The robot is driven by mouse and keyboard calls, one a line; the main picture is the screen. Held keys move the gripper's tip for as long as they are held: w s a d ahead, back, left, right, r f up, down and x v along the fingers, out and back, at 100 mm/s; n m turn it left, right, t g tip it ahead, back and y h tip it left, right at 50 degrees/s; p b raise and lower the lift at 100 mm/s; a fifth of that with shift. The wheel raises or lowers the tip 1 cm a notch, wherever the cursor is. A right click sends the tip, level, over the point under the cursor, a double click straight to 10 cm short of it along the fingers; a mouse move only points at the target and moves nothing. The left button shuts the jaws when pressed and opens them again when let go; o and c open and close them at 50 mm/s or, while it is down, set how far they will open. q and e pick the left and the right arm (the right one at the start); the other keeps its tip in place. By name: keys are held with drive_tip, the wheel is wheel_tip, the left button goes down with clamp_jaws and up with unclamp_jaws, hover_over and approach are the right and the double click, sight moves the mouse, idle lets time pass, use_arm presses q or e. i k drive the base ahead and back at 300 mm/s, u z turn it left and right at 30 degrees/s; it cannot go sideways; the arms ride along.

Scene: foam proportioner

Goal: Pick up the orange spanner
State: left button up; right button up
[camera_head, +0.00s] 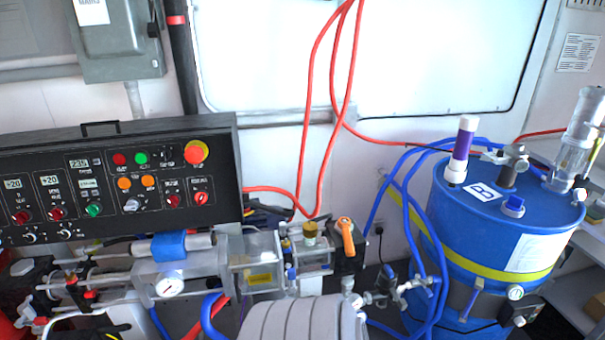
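A small orange piece (347,237) with a rounded upper end stands near upright at the right end of the proportioner. It looks like the orange spanner, though it is too small to be sure it is not a fixed handle. It sits against a dark block (347,262), next to a clear-walled box with a brass-coloured fitting (310,232). Neither of my grippers shows in the head view.
A black control panel (110,180) stands behind the machine on the left. A blue drum (500,225) with a yellow band stands on the right. Red hoses (310,110) hang above, and blue hoses (400,190) run between machine and drum. A grey ribbed body (300,320) fills the lower middle.

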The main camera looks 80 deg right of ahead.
sight(349, 245)
drive_tip(key=i, duration=0.8)
drive_tip(key=z, duration=2.5)
